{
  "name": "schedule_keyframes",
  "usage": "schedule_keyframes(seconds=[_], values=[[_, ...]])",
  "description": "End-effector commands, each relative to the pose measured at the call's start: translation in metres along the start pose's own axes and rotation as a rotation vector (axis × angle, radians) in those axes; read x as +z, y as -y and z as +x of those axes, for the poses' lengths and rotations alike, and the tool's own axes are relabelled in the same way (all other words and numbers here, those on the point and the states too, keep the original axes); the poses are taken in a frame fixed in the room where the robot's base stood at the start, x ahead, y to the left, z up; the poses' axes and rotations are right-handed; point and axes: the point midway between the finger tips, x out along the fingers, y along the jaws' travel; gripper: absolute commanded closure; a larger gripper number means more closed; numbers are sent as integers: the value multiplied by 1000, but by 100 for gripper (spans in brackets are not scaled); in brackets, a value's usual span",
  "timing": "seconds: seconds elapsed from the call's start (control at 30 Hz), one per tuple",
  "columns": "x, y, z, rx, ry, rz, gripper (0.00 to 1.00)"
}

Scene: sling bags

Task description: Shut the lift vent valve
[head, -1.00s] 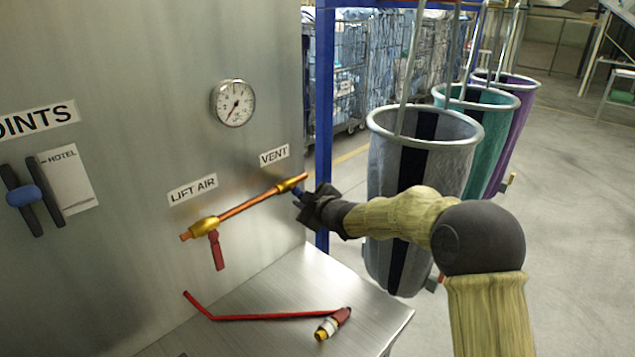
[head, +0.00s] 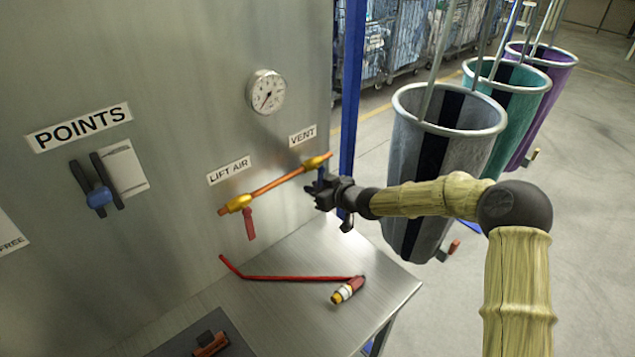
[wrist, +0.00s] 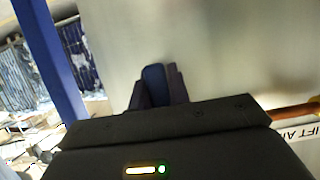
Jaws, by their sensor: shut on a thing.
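The vent valve (head: 317,162) is a brass body at the right end of a copper pipe (head: 275,185), below the VENT label. Its blue lever (head: 320,175) points down from the valve; its lower part is hidden by my gripper. My gripper (head: 321,187) is shut on this lever. In the wrist view the blue lever (wrist: 154,85) stands between the two dark fingers. The lift air valve (head: 236,204) is brass, at the pipe's left end, with a red lever (head: 250,224) hanging down.
A pressure gauge (head: 266,92) sits above the pipe. A blue post (head: 349,120) and a grey sling bag (head: 438,180) stand to the right.

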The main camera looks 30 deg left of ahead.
Motion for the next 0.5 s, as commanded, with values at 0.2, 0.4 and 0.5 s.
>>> schedule_keyframes(seconds=[0.2,0.4,0.5], values=[[13,0,1,-4,23,16,100],[13,1,1,-5,23,17,76],[10,1,1,-5,19,15,60]])
